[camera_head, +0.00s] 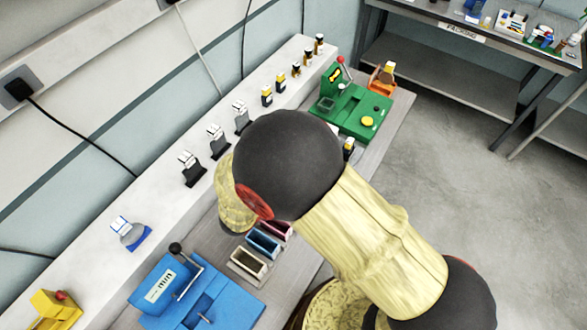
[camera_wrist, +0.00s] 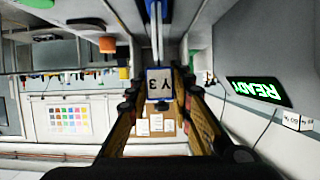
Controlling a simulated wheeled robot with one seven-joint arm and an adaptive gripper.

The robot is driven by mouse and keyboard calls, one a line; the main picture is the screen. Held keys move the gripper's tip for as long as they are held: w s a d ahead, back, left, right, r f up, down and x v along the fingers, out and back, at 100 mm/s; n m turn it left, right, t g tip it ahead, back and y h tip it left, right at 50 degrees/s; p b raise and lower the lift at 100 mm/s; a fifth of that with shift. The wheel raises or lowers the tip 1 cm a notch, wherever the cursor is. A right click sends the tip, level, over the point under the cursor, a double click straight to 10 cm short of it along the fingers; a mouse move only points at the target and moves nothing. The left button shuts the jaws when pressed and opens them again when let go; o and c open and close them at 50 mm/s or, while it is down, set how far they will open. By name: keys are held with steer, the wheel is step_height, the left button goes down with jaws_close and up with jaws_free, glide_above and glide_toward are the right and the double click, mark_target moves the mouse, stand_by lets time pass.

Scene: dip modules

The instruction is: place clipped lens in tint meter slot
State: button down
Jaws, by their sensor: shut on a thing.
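My gripper (camera_wrist: 159,98) is shut on a light clip with a dark-edged label reading "Y 3" (camera_wrist: 159,84) in the wrist view. The label sits between the two fingers, and a pale narrow part runs from it toward the top of the picture. I cannot make out a lens on it. In the head view my arm hides the gripper and what it holds. No device can be surely told as the tint meter. A blue device (camera_head: 217,303) with a lever and a "min" panel stands at the front, and a green device (camera_head: 352,108) with a red-knobbed lever farther back.
Several open bins, including a beige one (camera_head: 246,263), stand beside the blue device. Black stands with white clips (camera_head: 192,171) line the ledge. A round grey disc (camera_head: 132,233) stands on a blue base. A lit READY sign (camera_wrist: 258,91) shows at the wrist view's right.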

steer(key=shift+f, duration=0.15)
steer(key=c, duration=1.7)
jaws_free()
steer(key=shift+o, duration=0.6)
steer(key=shift+s, duration=0.1)
steer(key=p+v, duration=0.2)
steer(key=v, duration=1)
